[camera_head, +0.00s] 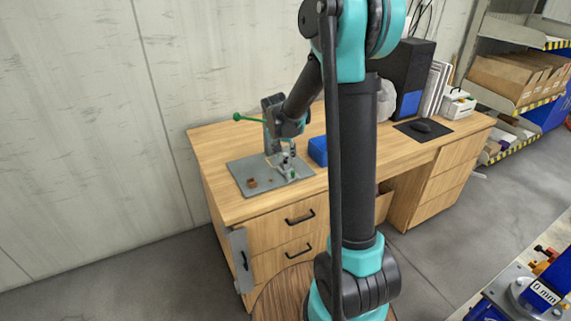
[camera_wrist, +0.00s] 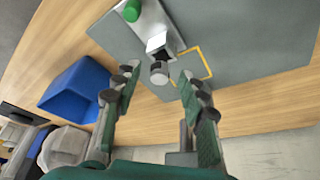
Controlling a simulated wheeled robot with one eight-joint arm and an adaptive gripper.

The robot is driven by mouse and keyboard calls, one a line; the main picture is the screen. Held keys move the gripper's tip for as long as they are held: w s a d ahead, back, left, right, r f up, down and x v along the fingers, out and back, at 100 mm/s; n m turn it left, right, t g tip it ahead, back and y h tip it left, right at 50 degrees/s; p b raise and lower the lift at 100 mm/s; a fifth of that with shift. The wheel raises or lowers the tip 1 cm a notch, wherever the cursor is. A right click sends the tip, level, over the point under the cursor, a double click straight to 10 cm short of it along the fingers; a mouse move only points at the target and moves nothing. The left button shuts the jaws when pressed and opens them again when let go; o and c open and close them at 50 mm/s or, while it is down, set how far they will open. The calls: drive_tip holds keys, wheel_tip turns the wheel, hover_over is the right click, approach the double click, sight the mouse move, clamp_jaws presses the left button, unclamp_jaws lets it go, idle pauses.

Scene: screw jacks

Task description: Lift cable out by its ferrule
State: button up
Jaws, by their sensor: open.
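My gripper (camera_wrist: 157,76) is open in the wrist view, its two fingers apart with nothing between their pads that I can see touched. A small grey round piece with a dark side (camera_wrist: 158,70), possibly the ferrule, shows between and just beyond the fingertips. A white block (camera_wrist: 157,42) stands right beside it on a light grey strip (camera_wrist: 158,20). I cannot make out a cable. In the head view my gripper (camera_head: 288,146) is low over the grey plate (camera_head: 242,174), at a small light fixture with a green part (camera_head: 291,174).
A green knob (camera_wrist: 132,10) sits on the strip. A yellow outline (camera_wrist: 207,62) marks the plate. A blue bin (camera_head: 318,151) stands close by on the wooden desk (camera_head: 213,140). A brown ring (camera_head: 252,183) lies at the plate's front.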

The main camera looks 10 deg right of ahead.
sight(286, 154)
drive_tip(key=shift+x, duration=0.9)
clamp_jaws()
drive_tip(key=shift+r, duration=0.1)
wheel_tip(286, 154, up, 20)
idle(0.3)
idle(0.9)
